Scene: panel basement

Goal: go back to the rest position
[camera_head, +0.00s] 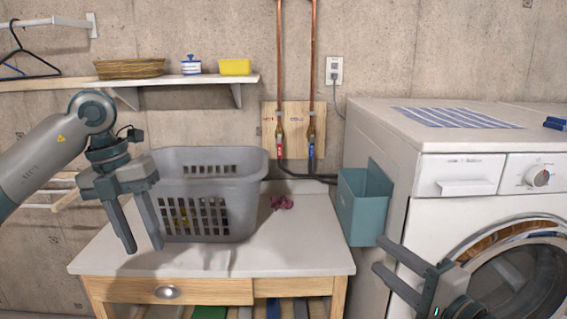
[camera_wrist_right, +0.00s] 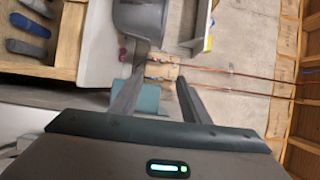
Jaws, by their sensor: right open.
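My left gripper (camera_head: 140,224) hangs in front of the left side of the grey laundry basket (camera_head: 208,160), above the table's left part. Its two fingers point down and stand apart, with nothing seen between them. My right gripper (camera_head: 388,262) is low at the right in the head view, in front of the washing machine. Its fingers are apart and empty; in the right wrist view they (camera_wrist_right: 158,88) point up the picture, also with nothing held.
The white-topped table (camera_head: 300,245) carries the basket and a crumpled pink cloth (camera_head: 282,202). A teal bin (camera_head: 362,208) is on the side of the washing machine (camera_head: 470,190). A shelf (camera_head: 180,80) with a wicker basket (camera_head: 130,68) runs along the wall. Copper pipes (camera_head: 281,60) rise behind.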

